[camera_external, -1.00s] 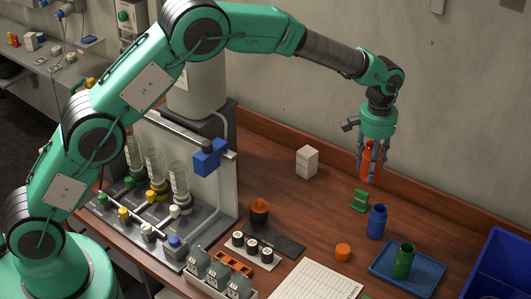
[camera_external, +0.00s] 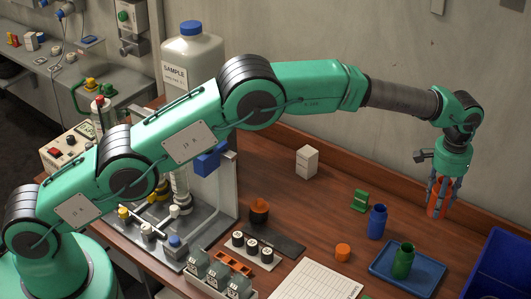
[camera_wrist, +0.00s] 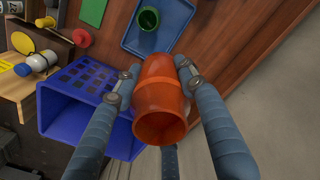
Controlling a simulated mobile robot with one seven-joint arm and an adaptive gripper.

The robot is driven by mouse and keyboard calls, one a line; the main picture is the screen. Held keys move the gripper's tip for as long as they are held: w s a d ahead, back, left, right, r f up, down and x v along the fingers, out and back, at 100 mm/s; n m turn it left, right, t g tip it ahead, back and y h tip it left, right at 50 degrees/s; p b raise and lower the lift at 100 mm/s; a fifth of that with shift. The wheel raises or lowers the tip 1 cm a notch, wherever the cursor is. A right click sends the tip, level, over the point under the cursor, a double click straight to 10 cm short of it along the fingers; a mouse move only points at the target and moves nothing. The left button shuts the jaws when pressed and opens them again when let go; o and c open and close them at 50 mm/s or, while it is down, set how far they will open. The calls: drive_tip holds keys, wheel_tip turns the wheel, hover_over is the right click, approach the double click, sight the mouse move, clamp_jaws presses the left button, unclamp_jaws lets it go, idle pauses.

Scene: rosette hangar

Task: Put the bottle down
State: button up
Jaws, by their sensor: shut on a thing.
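My gripper (camera_external: 438,198) is shut on an orange bottle (camera_external: 436,210), its fingers on both sides of it. In the external view the bottle hangs roughly upright at the right, near the table's back edge strip. Its gap above the table is hard to judge. In the wrist view the orange bottle (camera_wrist: 160,105) sits between the two fingers, its open mouth toward the camera. A blue bottle (camera_external: 377,222) stands on the table to the left. A green bottle (camera_external: 403,262) stands in a blue tray (camera_external: 380,267), also seen in the wrist view (camera_wrist: 180,35).
A blue crate (camera_external: 500,262) stands at the right edge; it also shows in the wrist view (camera_wrist: 62,108). An orange cap (camera_external: 342,252), a green holder (camera_external: 360,200) and a white box (camera_external: 307,162) are on the table. Bare wood lies between the white box and the green holder.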

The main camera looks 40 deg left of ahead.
hover_over(417, 266)
drive_tip(key=shift+f, duration=2.4)
drive_tip(key=shift+f, duration=0.15)
wheel_tip(417, 266, down, 14)
drive_tip(key=shift+r, duration=0.15)
drive_tip(key=shift+f, duration=2)
drive_tip(key=shift+f, duration=0.15)
drive_tip(key=o, duration=1)
